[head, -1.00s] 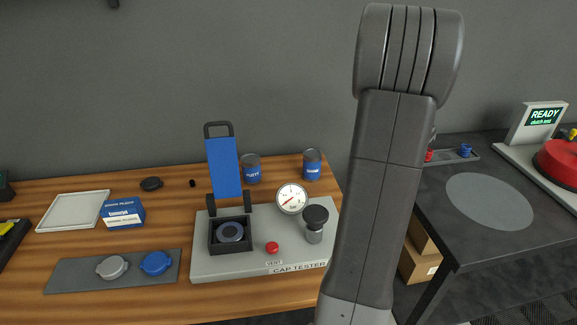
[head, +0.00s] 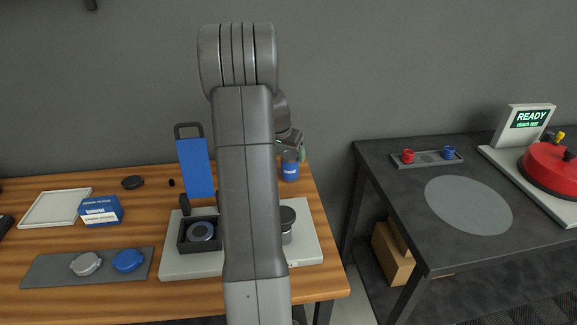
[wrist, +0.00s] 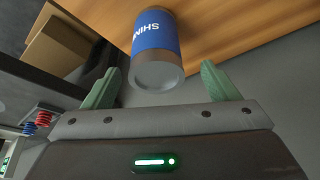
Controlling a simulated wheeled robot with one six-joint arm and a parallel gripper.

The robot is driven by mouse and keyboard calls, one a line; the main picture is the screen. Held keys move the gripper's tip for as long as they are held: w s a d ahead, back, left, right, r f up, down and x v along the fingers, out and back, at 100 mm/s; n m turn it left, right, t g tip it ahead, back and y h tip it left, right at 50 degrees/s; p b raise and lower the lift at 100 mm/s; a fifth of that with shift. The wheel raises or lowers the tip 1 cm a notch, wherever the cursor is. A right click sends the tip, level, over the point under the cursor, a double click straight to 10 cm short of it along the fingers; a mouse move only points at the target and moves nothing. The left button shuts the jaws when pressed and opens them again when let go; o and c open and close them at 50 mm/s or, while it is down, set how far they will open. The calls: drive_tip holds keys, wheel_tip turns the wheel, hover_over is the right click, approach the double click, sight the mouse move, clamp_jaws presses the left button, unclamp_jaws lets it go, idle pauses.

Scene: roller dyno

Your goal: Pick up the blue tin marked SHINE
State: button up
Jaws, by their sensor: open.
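The blue tin marked SHINE (wrist: 155,40) shows in the wrist view with its label upside down. It has a blue band and bare grey ends. My gripper (wrist: 160,70) is open, with a green finger on either side of the tin's near end; I see a gap on both sides and no grip. In the head view a blue tin (head: 289,171) stands at the back right of the wooden bench, its top partly covered by my gripper (head: 301,152). My arm hides much of the gripper there.
A grey cap tester (head: 305,250) with a raised blue lid (head: 195,168) stands on the wooden bench (head: 150,298), partly behind my arm. A white tray (head: 45,222), blue box (head: 101,210) and caps lie left. A dark table (head: 390,180) stands right, across a gap.

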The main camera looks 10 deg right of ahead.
drive_tip(key=shift+d+p+x, duration=0.2)
drive_tip(key=shift+p+x, duration=0.45)
drive_tip(key=shift+x, duration=2)
drive_tip(key=shift+r, duration=0.1)
drive_tip(key=shift+c, duration=0.4)
drive_tip(key=c, duration=1.1)
drive_tip(key=shift+r, duration=0.1)
drive_tip(key=shift+c, duration=0.2)
